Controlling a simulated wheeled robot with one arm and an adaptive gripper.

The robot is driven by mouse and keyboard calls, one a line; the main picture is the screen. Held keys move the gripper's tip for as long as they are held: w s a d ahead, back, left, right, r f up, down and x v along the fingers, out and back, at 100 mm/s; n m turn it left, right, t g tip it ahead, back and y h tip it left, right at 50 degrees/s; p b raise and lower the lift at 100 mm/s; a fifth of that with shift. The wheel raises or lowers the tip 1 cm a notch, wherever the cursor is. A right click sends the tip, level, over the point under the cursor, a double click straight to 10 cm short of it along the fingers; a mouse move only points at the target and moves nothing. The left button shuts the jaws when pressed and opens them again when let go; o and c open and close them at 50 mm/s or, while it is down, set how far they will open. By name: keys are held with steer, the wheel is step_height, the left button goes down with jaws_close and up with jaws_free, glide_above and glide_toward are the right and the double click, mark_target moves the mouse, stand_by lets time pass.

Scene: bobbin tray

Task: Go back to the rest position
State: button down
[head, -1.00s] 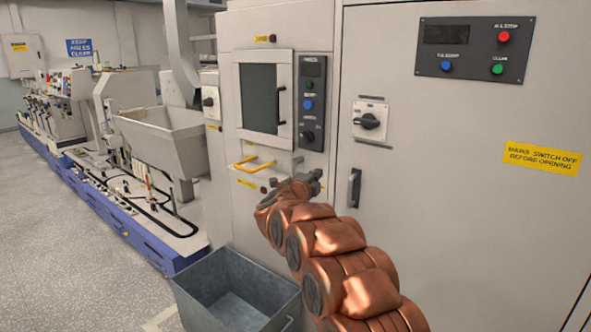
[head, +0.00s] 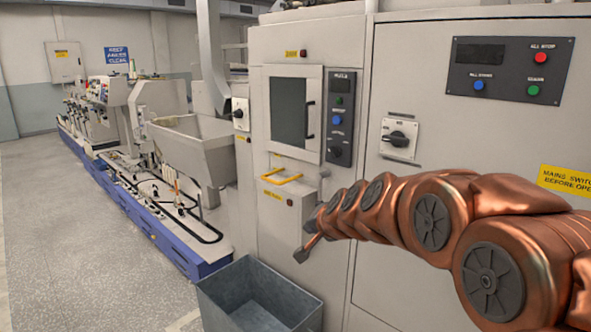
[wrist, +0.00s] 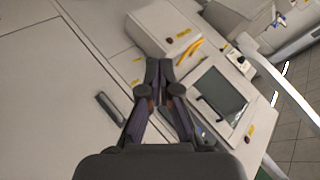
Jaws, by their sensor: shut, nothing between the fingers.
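My gripper (wrist: 159,68) shows in the wrist view with its fingertips together and nothing between them. In the head view my gripper (head: 303,252) is small and dark at the end of my copper-coloured arm, in front of the grey cabinet and apart from it as far as I can tell. The drawer with the yellow handle (head: 281,177) is at the left of the gripper. The yellow handle also shows in the wrist view (wrist: 188,50), beyond the fingertips.
A grey open bin (head: 262,297) stands on the floor below the gripper. The cabinet has a windowed door (head: 290,110), a rotary switch (head: 398,139) and a button panel (head: 509,70). A long machine with a blue base (head: 165,240) runs along the left. The floor at far left is clear.

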steer(key=s+d+f+n+g+h, duration=0.1)
steer(key=s+d+f+n+g, duration=0.1)
steer(key=s, duration=1.3)
steer(key=s+d+f+n+g+h+p, duration=0.1)
steer(key=s+d+f+g, duration=0.3)
steer(key=s, duration=1.1)
steer(key=s+d+f+n+g+h, duration=0.1)
steer(key=s+d+f+n+g, duration=0.2)
steer(key=s+d, duration=0.5)
steer(key=s+f+g, duration=0.1)
steer(key=s+g, duration=0.1)
steer(key=s, duration=0.5)
steer(key=shift+s+g+h+p, duration=0.4)
steer(key=c, duration=1.8)
jaws_free()
steer(key=shift+d+f, duration=0.1)
steer(key=shift+c, duration=0.2)
